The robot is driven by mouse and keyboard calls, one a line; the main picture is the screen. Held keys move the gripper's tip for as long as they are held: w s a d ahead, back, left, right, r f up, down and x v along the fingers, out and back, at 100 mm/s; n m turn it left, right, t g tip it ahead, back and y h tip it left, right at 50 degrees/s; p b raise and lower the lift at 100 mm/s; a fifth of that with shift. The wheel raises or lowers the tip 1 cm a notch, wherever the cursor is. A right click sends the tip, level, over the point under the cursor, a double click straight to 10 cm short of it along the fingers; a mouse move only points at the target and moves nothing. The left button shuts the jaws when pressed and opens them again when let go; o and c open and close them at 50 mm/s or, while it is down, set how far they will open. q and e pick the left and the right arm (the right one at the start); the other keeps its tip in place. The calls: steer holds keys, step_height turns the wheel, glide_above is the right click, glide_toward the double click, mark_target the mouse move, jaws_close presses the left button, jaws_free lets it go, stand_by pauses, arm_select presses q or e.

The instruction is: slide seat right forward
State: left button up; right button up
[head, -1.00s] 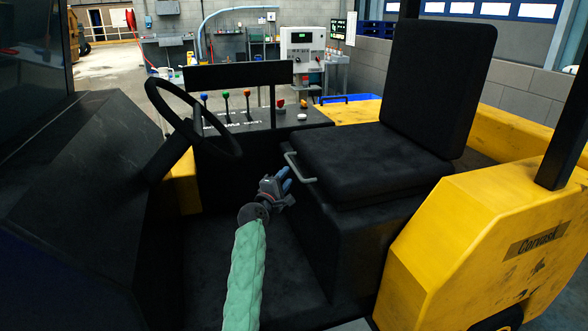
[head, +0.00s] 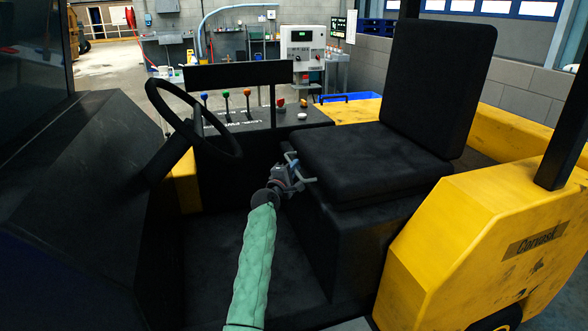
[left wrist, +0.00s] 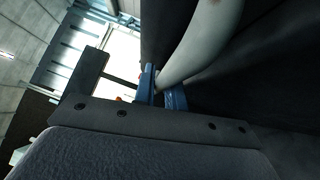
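The black seat (head: 365,160) is on the right in the head view, with its backrest (head: 440,85) upright. A grey bar handle (head: 305,181) sticks out at the seat's left front edge. My left gripper (head: 294,172) is at this handle. In the left wrist view, its blue fingers (left wrist: 162,90) are close together on either side of the pale curved handle (left wrist: 200,45), and appear shut on it. Part of the handle is hidden behind the gripper. My right gripper is not in view.
A black steering wheel (head: 192,117) and a console with coloured levers (head: 226,105) stand left of the seat. The yellow vehicle body (head: 470,240) lies to the right. The dark floor in front of the seat base is clear except for my arm.

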arm_select(q)
jaws_close()
steer(key=shift+a, duration=0.1)
steer(key=s+a, duration=0.2)
steer(key=a, duration=0.5)
steer(key=shift+s+a+f+p, duration=0.15)
steer(key=shift+s+a+p, duration=0.1)
steer(key=shift+a+p, duration=0.05)
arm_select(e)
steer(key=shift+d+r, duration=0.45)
arm_select(q)
steer(key=shift+a, duration=0.1)
steer(key=o, duration=0.5)
jaws_free()
steer(key=shift+a, duration=0.1)
steer(key=shift+o, duration=0.6)
steer(key=shift+s+a, duration=0.1)
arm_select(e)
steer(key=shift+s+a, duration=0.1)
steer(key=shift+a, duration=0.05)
